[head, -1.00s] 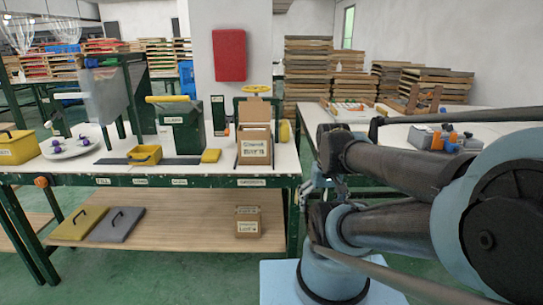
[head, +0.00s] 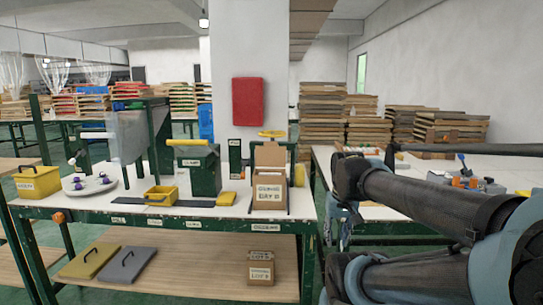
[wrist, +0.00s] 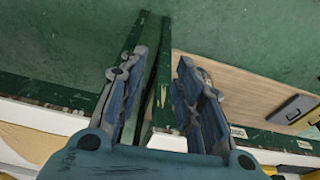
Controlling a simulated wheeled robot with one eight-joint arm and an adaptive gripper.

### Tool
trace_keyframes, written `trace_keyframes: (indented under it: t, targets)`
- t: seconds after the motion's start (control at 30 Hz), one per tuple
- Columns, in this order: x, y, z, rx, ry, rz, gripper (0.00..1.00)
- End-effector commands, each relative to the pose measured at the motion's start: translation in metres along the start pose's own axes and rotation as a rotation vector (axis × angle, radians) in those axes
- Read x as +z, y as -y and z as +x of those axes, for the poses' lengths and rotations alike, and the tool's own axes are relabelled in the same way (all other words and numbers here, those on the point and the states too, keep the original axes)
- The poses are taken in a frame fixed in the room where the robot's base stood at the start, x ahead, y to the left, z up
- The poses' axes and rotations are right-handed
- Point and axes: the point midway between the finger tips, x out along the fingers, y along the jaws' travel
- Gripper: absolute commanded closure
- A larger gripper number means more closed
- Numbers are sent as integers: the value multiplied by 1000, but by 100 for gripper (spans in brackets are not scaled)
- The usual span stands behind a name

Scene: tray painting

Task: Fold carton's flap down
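The carton (head: 268,192) is a brown cardboard box with a printed label on its front. It stands upright on the green-framed workbench (head: 225,211), near its right end. Its flap (head: 270,155) stands up at the back, and the top looks open. My gripper (wrist: 162,58) is open and empty in the wrist view, its two fingers apart above the green floor and the bench's edge. The carton does not show in the wrist view.
A green box with a yellow handle (head: 205,172), a yellow bin (head: 160,195) and a yellow block (head: 226,199) stand left of the carton. A white table (head: 400,213) is at the right.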

Motion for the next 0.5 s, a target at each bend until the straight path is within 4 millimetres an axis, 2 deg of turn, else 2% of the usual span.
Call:
trace_keyframes:
  t: [0.03,0.1,0.5]
  targets:
    - [-19,3,-16,0,-3,-2,88]
    - [-43,7,-37,2,-8,0,100]
    - [-181,45,-135,10,-32,16,100]
